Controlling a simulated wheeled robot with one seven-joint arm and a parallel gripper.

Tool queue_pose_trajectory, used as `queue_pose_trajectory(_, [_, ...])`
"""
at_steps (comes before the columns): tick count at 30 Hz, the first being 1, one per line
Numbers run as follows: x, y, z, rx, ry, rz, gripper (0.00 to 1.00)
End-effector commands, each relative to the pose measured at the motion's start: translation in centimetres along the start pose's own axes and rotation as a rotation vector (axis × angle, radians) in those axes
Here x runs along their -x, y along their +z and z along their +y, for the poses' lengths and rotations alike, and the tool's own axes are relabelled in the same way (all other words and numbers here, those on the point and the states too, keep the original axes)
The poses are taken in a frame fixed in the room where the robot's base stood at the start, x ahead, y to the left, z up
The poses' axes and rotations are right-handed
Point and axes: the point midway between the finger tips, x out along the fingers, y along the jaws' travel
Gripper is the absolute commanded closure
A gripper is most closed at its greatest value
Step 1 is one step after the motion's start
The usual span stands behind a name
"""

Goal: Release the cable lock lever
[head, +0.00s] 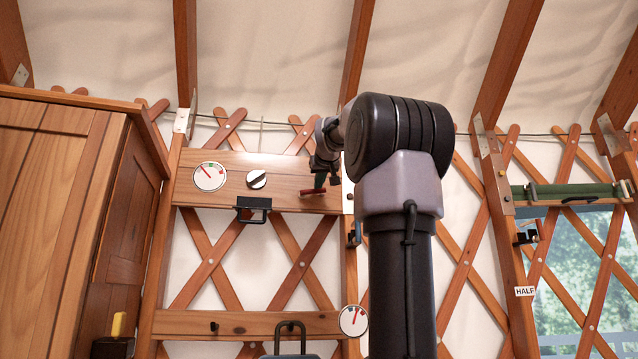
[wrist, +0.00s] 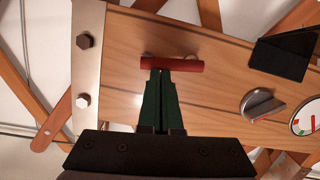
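The lever I take for the cable lock is a red bar (head: 313,192) at the right end of the upper wooden board. It also shows in the wrist view (wrist: 184,66), lying across my fingertips. My gripper (head: 320,181) is at the bar, just above it in the head view. In the wrist view its two dark green fingers (wrist: 160,76) lie side by side with almost no gap. Their tips meet the bar's edge and are partly hidden by it. The bar runs across both fingers rather than between them. Whether they press on it cannot be told.
The wooden board (head: 225,165) also carries a round gauge (head: 210,176), a knob (head: 257,179) and a black bracket (head: 253,210). A wooden cabinet (head: 60,190) stands at the left. A lower board (head: 240,323) has another gauge (head: 353,321). A window with a green roll (head: 570,191) is at the right.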

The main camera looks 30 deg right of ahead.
Motion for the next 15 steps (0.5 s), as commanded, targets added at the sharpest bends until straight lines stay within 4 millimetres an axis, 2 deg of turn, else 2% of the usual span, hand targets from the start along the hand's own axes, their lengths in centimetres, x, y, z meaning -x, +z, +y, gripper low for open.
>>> queue_pose_trajectory(2, [0.5,-0.5,0.0,0.001,-0.001,-0.001,1.00])
queue_pose_trajectory(7, [3.6,-3.0,0.2,-0.001,0.000,0.012,1.00])
queue_pose_trajectory(15, [9.9,-2.8,0.2,-0.001,-0.001,0.010,1.00])
